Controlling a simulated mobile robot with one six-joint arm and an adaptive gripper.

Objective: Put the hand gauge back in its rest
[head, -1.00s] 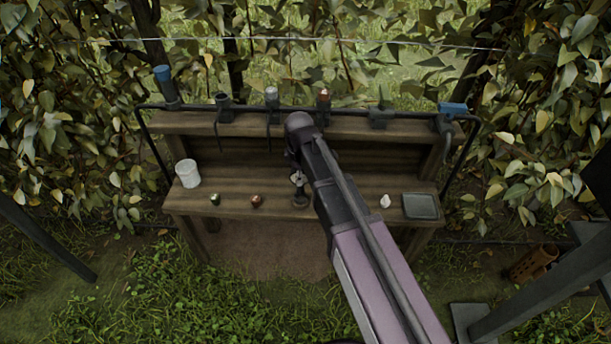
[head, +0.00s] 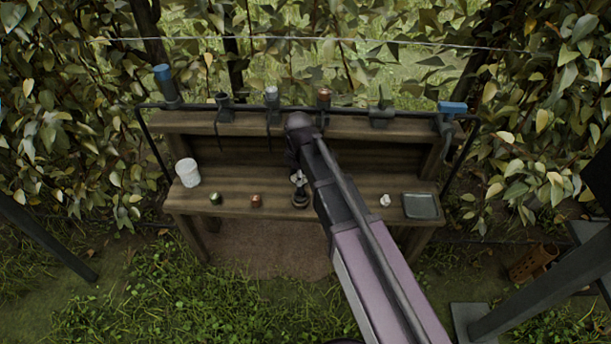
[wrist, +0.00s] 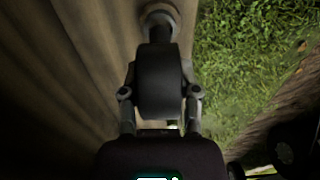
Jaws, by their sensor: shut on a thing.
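My gripper (wrist: 160,108) is shut on a dark, rounded thing (wrist: 160,82), which looks like the hand gauge. A narrower neck and a pale round end (wrist: 160,14) stick out beyond the fingers. In the head view my gripper (head: 298,178) points down near the bench's front edge, with the dark round end of the held thing (head: 300,200) below it. I cannot tell whether it touches the bench. Dark holders stand along the back rail: one at the left (head: 224,101) and one right of centre (head: 380,116) look empty. Which one is the gauge's rest is unclear.
The wooden bench (head: 230,180) carries a white cup (head: 187,173), a green piece (head: 215,198), a red-brown piece (head: 256,201), a white piece (head: 385,200) and a grey tray (head: 421,206). Leaves crowd both sides.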

